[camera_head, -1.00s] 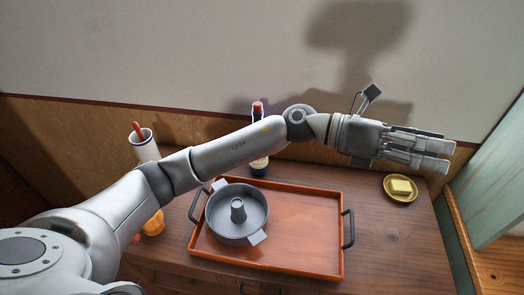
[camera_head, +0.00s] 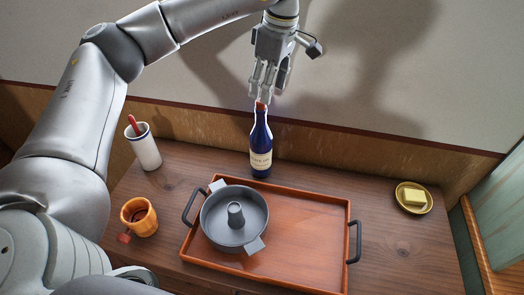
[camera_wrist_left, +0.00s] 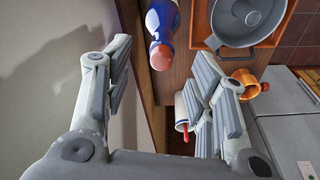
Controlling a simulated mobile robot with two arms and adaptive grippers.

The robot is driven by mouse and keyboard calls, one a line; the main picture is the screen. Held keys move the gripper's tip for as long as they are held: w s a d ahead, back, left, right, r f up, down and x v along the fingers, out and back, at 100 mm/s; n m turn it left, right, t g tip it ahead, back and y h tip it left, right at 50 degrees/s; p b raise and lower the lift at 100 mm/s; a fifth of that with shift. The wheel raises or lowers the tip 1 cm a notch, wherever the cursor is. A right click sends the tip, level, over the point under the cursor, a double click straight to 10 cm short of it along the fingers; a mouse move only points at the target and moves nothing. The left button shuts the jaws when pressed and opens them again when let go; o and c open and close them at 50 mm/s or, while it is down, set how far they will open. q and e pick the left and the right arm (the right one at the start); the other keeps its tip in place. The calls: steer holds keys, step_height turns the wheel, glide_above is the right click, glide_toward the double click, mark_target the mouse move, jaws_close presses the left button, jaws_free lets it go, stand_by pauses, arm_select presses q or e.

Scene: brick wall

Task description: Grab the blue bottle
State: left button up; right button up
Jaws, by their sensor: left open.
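The blue bottle (camera_head: 261,146) stands upright at the back of the wooden table, behind the tray, with a pale label and a reddish-brown top. My left gripper (camera_head: 267,92) points down at the bottle's top in the head view. In the left wrist view the gripper (camera_wrist_left: 165,75) is open, with nothing between its fingers. The bottle (camera_wrist_left: 163,22) shows there at the top, beyond the fingertips, with its reddish cap toward the camera. Whether a fingertip touches the bottle cannot be told. My right gripper is not in view.
An orange tray (camera_head: 310,240) with black handles holds a grey ring pan (camera_head: 236,215). A white cup (camera_head: 144,148) with a red item and an orange mug (camera_head: 139,217) stand left. A yellow dish (camera_head: 413,197) with butter is right. The wall is close behind the bottle.

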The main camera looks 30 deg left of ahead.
mark_target(261, 110)
arm_select(q)
steer(key=f, duration=0.3)
steer(key=shift+a+p, duration=0.3)
steer(key=shift+p, duration=0.1)
steer(key=f+p, duration=0.2)
steer(key=f, duration=0.1)
steer(key=a+f+p, duration=0.1)
steer(key=shift+s+f, duration=0.2)
steer(key=shift+s, duration=0.05)
steer(key=shift+w+a+f, duration=0.1)
steer(key=shift+a+f, duration=0.05)
steer(key=shift+f, duration=0.3)
steer(key=shift+c, duration=0.2)
steer(key=shift+c, duration=1.1)
jaws_close()
steer(key=shift+r, duration=0.1)
